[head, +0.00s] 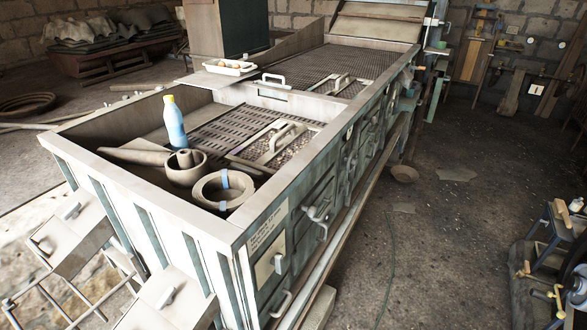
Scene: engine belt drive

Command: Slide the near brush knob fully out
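The machine is a long pale trough-like bench (140,205) with handles and knobs along its right side. A knob-like fitting (317,213) sticks out of the side panel behind the near corner. A smaller pale fitting (278,263) sits nearer, beside a printed label plate (267,243). A pale curved handle (283,303) is lower down at the near end. Farther fittings (350,163) continue along the same side. I cannot tell which one is the brush knob, or how far any is slid out. Neither of my grippers shows in this view.
The trough holds a blue bottle (174,122), a taped ring (222,190), a round pot (187,170) and a handled tool (275,143). Pale handled boxes (75,235) stand lower left. Dark equipment (545,270) stands lower right. Floor (430,240) right of the machine is mostly clear.

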